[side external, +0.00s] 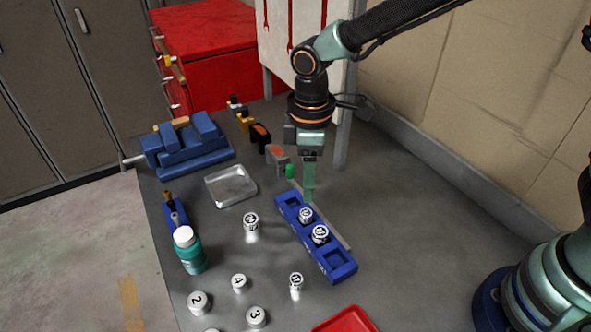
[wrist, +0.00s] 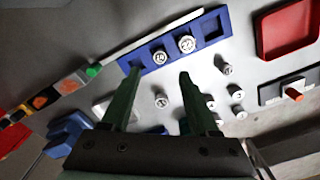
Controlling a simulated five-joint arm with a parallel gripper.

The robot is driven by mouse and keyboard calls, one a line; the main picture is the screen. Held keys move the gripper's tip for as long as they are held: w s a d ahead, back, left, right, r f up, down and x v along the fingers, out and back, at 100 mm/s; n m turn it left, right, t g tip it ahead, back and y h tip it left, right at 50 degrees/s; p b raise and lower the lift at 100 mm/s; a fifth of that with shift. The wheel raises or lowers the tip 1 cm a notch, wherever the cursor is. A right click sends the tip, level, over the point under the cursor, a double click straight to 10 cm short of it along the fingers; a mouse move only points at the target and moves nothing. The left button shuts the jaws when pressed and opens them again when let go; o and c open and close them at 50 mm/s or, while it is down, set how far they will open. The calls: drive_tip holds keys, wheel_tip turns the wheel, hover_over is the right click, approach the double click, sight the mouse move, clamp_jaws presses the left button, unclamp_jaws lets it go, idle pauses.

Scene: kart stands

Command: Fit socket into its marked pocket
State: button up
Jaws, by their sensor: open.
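A blue rail with pockets (side external: 345,268) lies on the grey bench and also shows in the wrist view (wrist: 224,20). Two silver sockets with printed white tops stand in its middle pockets, one (side external: 305,215) beside the other (side external: 320,234). The end pocket (wrist: 211,27) is empty. One loose socket (side external: 251,221) stands left of the rail and another (side external: 296,281) stands nearer the camera. My gripper (side external: 309,197) is above the rail's far end, pointing down. In the wrist view its fingers (wrist: 158,76) are apart with nothing held between them. Which pocket is marked is unclear.
Several short numbered pieces (side external: 239,282) stand at the front. A red tray (side external: 346,321) is at the front edge of view. A metal tray (side external: 231,186), a teal bottle (side external: 190,252) and a blue vise (side external: 187,147) are at left.

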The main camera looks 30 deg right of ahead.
drive_tip(key=s+d+r+m+t, duration=0.2)
drive_tip(key=d+r+m, duration=0.3)
drive_tip(key=d+r, duration=0.6)
drive_tip(key=s+d+r+m+t, duration=0.2)
drive_tip(key=s+d+m, duration=0.4)
drive_tip(key=d, duration=0.4)
drive_tip(key=shift+s+r+m+t, duration=0.25)
drive_tip(key=shift+m+t, duration=0.05)
drive_tip(key=shift+t, duration=0.5)
